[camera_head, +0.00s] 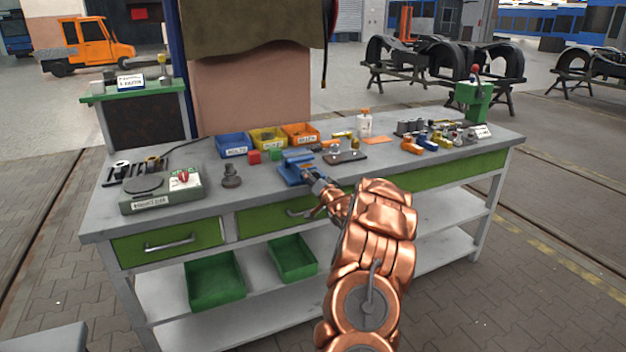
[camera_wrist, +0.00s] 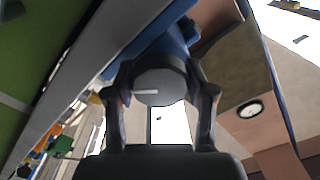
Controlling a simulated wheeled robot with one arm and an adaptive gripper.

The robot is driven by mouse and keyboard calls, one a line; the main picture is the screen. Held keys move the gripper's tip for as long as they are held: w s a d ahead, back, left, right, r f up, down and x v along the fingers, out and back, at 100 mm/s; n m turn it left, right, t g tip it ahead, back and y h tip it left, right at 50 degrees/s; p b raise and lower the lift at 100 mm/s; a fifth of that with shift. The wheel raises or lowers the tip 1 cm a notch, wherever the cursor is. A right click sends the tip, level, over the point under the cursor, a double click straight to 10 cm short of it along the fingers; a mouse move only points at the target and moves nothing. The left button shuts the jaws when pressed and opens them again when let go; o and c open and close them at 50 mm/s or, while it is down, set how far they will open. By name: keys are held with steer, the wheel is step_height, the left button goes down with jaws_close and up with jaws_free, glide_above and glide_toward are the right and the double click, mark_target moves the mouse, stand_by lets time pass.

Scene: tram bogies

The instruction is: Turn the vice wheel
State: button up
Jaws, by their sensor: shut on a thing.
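The blue vice (camera_head: 293,170) stands at the front edge of the grey workbench. In the wrist view its blue body (camera_wrist: 160,38) shows behind the grey round wheel (camera_wrist: 159,86), which has a pale line across its face. My gripper (camera_head: 324,188) reaches the vice from the front right. In the wrist view my gripper (camera_wrist: 160,92) has one finger on each side of the wheel and is shut on it. In the head view the wheel is mostly hidden by my gripper.
Blue, yellow and orange bins (camera_head: 268,138) stand behind the vice. A grey-green device (camera_head: 162,190) is at the left of the bench (camera_head: 215,200). Small parts and a green press (camera_head: 474,100) are at the right. Green drawers are below the vice.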

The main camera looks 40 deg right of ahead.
steer(key=shift+c, duration=0.9)
steer(key=shift+b, duration=0.3)
